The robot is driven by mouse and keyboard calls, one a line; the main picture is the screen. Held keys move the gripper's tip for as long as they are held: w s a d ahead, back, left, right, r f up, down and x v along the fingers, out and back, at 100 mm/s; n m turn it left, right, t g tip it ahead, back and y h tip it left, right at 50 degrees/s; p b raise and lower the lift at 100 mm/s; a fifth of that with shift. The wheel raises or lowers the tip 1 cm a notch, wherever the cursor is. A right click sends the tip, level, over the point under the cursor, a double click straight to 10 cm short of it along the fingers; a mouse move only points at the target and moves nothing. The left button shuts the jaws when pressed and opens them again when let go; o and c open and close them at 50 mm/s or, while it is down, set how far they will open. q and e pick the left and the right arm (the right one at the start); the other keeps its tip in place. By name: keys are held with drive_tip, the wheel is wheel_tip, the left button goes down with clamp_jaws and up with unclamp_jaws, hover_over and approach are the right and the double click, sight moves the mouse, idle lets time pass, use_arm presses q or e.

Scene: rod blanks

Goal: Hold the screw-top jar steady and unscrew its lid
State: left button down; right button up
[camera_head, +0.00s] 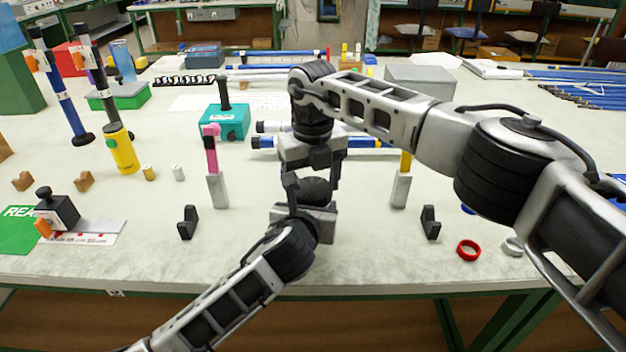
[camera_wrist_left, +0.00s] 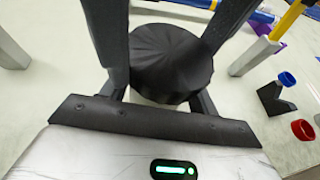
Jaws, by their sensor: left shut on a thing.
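The screw-top jar shows as a dark round ribbed shape (camera_head: 316,188), and it also shows in the left wrist view (camera_wrist_left: 170,65). My right gripper (camera_head: 312,168) hangs just behind and above the jar, pointing down. Its fingertips are mostly hidden, so I cannot tell whether they touch the lid.
Grey posts stand left (camera_head: 217,190) and right (camera_head: 400,190) of the jar. Black brackets (camera_head: 187,222) (camera_head: 431,223) stand nearer the front edge. A red ring (camera_head: 468,250) lies at right, a teal box (camera_head: 224,122) behind left.

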sight(313, 188)
drive_tip(key=shift+n, duration=1.5)
drive_tip(key=shift+c, duration=0.4)
drive_tip(key=shift+r, duration=0.15)
drive_tip(key=shift+r, duration=1)
drive_tip(key=shift+r, duration=2)
use_arm(q)
drive_tip(key=shift+c, duration=1.5)
unclamp_jaws()
